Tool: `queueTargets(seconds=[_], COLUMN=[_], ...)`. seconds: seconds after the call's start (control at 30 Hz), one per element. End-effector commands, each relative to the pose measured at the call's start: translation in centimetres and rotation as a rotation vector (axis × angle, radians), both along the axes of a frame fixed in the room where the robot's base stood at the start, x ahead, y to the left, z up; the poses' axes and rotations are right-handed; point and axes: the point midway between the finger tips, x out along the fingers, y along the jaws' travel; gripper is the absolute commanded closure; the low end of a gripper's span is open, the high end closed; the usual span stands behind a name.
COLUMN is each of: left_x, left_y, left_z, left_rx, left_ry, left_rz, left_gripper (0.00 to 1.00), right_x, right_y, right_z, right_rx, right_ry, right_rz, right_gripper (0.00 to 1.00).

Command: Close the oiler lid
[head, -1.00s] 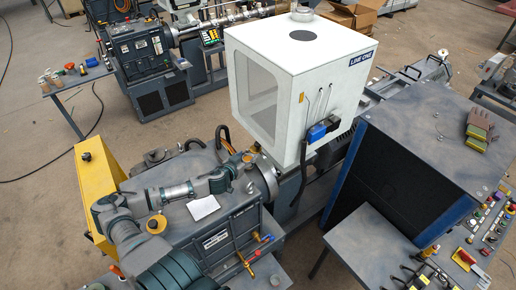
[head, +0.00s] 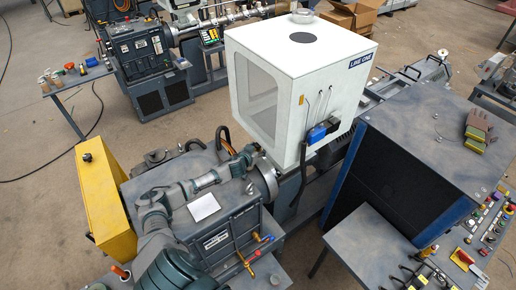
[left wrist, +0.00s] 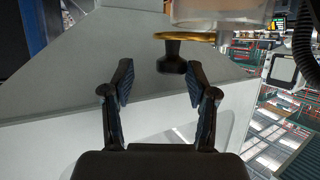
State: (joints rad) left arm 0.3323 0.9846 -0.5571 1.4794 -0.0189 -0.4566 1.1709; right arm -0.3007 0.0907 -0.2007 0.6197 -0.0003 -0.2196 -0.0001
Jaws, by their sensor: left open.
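In the left wrist view, a black knob (left wrist: 172,57) sits on a thin brass-coloured disc (left wrist: 184,36), which looks like the oiler lid. A clear cylindrical cup (left wrist: 222,12) is beside and partly behind the disc, cut off by the top edge. The disc appears offset to the left of the cup; I cannot tell whether they touch. My left gripper (left wrist: 161,84) is open and empty, with the knob just beyond and between its fingertips. In the head view, my left gripper (head: 248,158) is beside the white cabinet's lower left; the lid cannot be made out there.
The white cabinet (head: 305,65) with a window stands right of my left gripper. A grey machine box (head: 222,228) with a paper sheet (head: 203,207) on top lies below my arm. A yellow panel (head: 100,195) stands at left. Pale sloped surfaces (left wrist: 70,95) fill much of the wrist view.

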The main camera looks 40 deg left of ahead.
Motion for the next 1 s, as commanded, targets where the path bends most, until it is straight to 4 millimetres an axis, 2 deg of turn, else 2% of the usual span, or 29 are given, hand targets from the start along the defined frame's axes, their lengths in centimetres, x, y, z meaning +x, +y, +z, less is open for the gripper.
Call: queueTargets(seconds=[0.13,0.17,0.37,0.4,0.57,1.0], left_x=[0.0,0.1,0.0,0.0,0.0,0.2], left_y=[0.3,0.3,0.1,0.1,-0.3,-0.5], left_z=[0.0,0.0,0.1,0.0,0.1,0.2], left_rx=[-0.003,-0.003,0.001,0.001,0.005,-0.003], left_ry=[-0.002,-0.002,-0.001,0.000,0.002,-0.005], left_rz=[0.001,0.001,0.001,0.002,0.003,-0.006], left_gripper=[0.41,0.46,0.96,1.00,1.00,1.00], right_x=[0.0,0.0,0.0,0.0,0.0,0.1], right_y=[-0.5,-0.4,1.1,1.5,2.1,-0.1], right_z=[0.0,0.0,0.0,0.0,0.0,0.0], right_rx=[-0.005,-0.005,0.013,0.018,0.024,-0.001], right_ry=[0.001,0.000,0.001,0.001,0.000,0.000], right_rz=[0.000,0.000,-0.006,-0.007,-0.007,-0.002], right_gripper=[0.13,0.13,0.13,0.13,0.13,0.13])
